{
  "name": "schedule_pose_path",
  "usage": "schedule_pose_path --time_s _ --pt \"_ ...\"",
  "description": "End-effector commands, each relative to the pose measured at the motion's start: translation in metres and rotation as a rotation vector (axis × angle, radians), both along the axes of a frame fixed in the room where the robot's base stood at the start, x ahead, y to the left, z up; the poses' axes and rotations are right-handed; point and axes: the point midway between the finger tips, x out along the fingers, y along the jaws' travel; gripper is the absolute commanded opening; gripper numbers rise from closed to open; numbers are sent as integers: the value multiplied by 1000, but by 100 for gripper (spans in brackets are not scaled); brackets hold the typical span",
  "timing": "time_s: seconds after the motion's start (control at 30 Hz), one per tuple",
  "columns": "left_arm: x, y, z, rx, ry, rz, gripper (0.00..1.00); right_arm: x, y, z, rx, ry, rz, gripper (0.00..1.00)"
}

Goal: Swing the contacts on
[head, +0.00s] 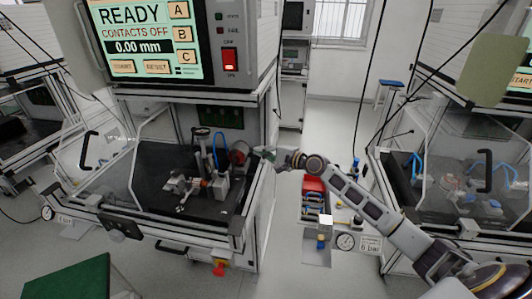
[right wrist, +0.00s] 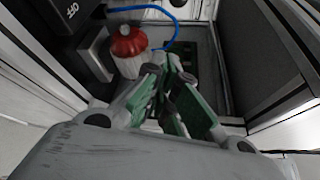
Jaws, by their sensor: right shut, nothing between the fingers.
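The test station's screen (head: 140,40) reads READY, CONTACTS OFF and 0.00 mm. Below it, the open bay holds a fixture (head: 195,184) with metal parts and a blue hose. A red-ended part (head: 239,152) sits at the bay's right side. In the right wrist view a red-topped pale cylinder (right wrist: 128,42) stands beside a black block (right wrist: 72,12) marked OFF. My right gripper (head: 262,152) is at the bay's right edge, just right of the red part. Its green-padded fingers (right wrist: 168,88) are shut and empty, apart from the red top. My left gripper is not in view.
A clear hinged guard (head: 105,178) with a black handle stands at the bay's left. A red switch (head: 229,60) is beside the screen. A red rack (head: 314,192) and pressure gauge (head: 345,241) are below my right arm. Another station stands at the right.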

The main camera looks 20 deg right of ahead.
Motion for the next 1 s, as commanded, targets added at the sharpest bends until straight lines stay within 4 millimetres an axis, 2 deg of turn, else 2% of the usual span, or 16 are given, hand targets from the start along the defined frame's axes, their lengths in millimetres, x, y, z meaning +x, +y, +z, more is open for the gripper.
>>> schedule_pose_path --time_s 0.27,0.8,1.0 --pt "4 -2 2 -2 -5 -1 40 18 11 -2 0 -1 0 0" --pt "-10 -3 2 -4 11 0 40 52 31 -8 -1 -1 -1 0" --pt "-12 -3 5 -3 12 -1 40 55 38 -8 -3 1 1 0"
